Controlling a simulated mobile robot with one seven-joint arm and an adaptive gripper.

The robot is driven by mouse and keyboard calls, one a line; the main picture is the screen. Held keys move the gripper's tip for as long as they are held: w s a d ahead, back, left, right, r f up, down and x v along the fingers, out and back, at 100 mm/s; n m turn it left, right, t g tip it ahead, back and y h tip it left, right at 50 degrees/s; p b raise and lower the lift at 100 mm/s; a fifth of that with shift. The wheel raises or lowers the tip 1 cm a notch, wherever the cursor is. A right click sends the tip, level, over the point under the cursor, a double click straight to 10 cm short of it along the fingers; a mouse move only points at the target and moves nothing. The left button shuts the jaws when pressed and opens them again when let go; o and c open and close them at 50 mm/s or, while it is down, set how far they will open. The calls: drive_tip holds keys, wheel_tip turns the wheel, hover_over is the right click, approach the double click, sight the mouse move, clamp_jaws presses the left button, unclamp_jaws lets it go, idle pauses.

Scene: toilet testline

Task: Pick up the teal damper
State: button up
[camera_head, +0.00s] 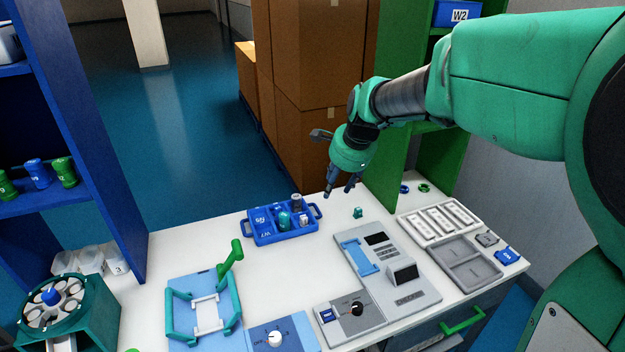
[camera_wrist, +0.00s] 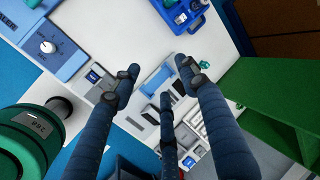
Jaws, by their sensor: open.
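A small teal piece, which looks like the damper (camera_head: 357,212), stands alone on the white table between the blue tray and the grey test station. It also shows in the wrist view (camera_wrist: 205,64), just beyond the tip of one finger. Another teal piece (camera_head: 284,219) sits inside the blue tray; I cannot tell its exact kind. My gripper (camera_head: 340,190) is open and empty, above the table and a little up and left of the small teal piece. Its dark blue fingers are spread in the wrist view (camera_wrist: 160,82), with nothing between them.
The blue tray (camera_head: 262,240) holds several small parts. The grey station (camera_head: 402,293) and a light grey slotted tray (camera_head: 437,208) lie to the right. A green shelf (camera_head: 397,168) stands behind. Bare table surrounds the small teal piece.

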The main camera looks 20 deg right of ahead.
drive_tip(key=w+d+f+m+p, duration=0.2)
drive_tip(key=w+d+f+m, duration=0.6)
drive_tip(key=d+f, duration=0.3)
drive_tip(key=w+d+f+m+p, duration=0.1)
drive_tip(key=w+d+f+m, duration=0.8)
drive_tip(key=d, duration=0.4)
wheel_tip(320, 180, down, 2)
drive_tip(key=shift+w+d+f+p, duration=0.15)
drive_tip(key=shift+w+d+p, duration=0.25)
drive_tip(key=shift+w, duration=0.4)
drive_tip(key=shift+f, duration=0.1)
drive_tip(key=b, duration=0.2)
hover_over(359, 209)
drive_tip(key=s, duration=0.2)
wheel_tip(359, 209, down, 8)
drive_tip(key=shift+d, duration=0.25)
drive_tip(key=shift+s, duration=0.1)
drive_tip(key=shift+b+x, duration=0.95)
drive_tip(key=shift+x, duration=1.5)
drive_tip(key=shift+a, duration=0.1)
